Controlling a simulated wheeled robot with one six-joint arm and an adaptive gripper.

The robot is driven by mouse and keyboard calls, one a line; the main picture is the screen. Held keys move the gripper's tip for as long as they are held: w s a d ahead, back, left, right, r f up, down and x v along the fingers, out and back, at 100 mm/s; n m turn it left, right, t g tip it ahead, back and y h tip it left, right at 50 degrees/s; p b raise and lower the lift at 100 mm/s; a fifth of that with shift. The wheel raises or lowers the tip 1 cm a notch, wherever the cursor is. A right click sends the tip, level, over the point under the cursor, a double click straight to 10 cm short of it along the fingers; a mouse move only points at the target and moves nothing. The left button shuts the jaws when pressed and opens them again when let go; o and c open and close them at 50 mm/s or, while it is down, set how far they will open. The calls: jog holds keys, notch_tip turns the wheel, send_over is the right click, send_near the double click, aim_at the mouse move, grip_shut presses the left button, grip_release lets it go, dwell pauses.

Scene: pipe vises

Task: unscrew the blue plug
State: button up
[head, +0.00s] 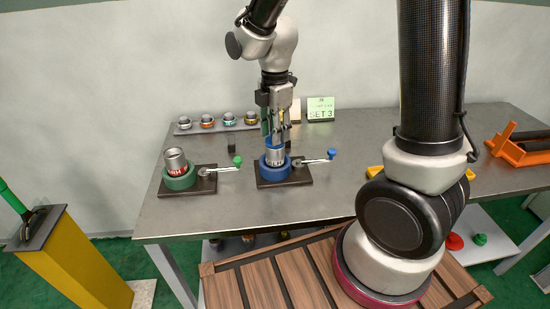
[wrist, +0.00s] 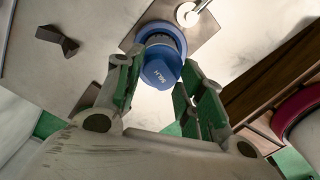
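The blue plug (head: 272,142) sits on top of a grey pipe piece (head: 275,156) held upright in the blue vise (head: 264,171) on the table. My gripper (head: 277,130) points down over it. In the wrist view the plug (wrist: 160,72) shows its lettered end between the green-padded fingertips of my gripper (wrist: 159,66). The fingers are spread, one on each side of the plug. I cannot tell whether either finger touches it. The pipe below is mostly hidden in the wrist view.
A green vise (head: 180,178) holding another pipe piece stands to the left. A blue-knobbed handle (head: 318,160) sticks out right of the blue vise. Behind are a rack of fittings (head: 218,125) and a SET 3 sign (head: 320,108). The table's front left is clear.

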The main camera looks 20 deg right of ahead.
jog(key=c, duration=0.6)
jog(key=shift+o, duration=0.2)
jog(key=m, duration=0.4)
jog(key=shift+m, duration=0.4)
jog(key=m, duration=0.9)
jog(key=shift+m, duration=0.3)
jog(key=m, duration=0.5)
jog(key=shift+m, duration=0.4)
jog(key=o, duration=0.3)
jog(key=shift+r, duration=0.1)
jog(key=c, duration=0.3)
